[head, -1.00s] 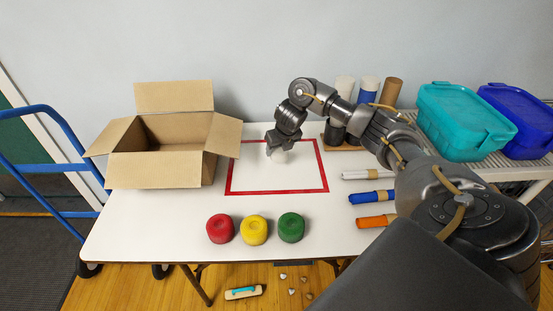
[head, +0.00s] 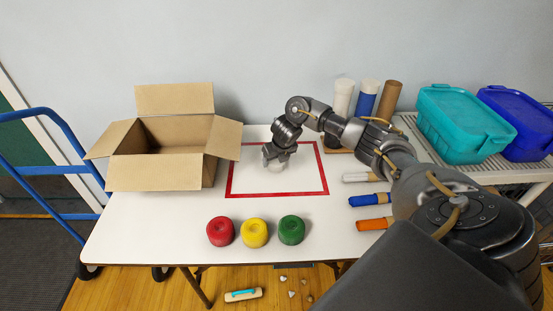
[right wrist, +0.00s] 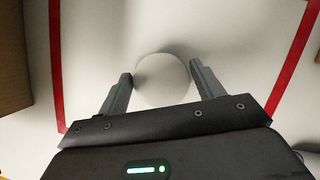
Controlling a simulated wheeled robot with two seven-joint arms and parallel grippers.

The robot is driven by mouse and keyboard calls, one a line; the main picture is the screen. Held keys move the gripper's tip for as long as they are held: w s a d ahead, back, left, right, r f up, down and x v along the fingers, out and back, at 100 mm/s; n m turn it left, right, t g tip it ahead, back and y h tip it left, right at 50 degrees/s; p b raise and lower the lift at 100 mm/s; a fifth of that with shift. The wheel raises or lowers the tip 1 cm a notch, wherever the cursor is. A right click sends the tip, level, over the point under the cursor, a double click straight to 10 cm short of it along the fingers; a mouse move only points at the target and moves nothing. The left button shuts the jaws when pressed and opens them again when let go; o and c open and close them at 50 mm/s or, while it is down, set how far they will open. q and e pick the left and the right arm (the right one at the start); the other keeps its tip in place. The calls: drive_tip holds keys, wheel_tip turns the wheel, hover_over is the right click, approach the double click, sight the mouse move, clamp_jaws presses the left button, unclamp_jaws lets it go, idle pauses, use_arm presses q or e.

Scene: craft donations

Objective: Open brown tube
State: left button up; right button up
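The brown tube (head: 389,100) stands at the back right; its top looks brown, and my right arm hides its lower part. A white tube (head: 343,97) and a blue tube (head: 364,99) with pale tops stand left of it. My right gripper (head: 276,160) is low over the red-outlined area of the table. In the right wrist view its fingers (right wrist: 163,72) are on both sides of a round white cap (right wrist: 163,80), seemingly touching it. The cap (head: 270,162) is partly hidden by the gripper in the head view. My left gripper is not in view.
An open cardboard box (head: 155,173) stands left of the red outline (head: 280,194). Red (head: 220,231), yellow (head: 254,233) and green (head: 291,230) round pieces line the front. Rolled items, including a blue roll (head: 368,200), lie right. Teal (head: 462,123) and blue bins (head: 520,118) stand on a side rack.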

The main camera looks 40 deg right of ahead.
drive_tip(key=shift+o, duration=1.4)
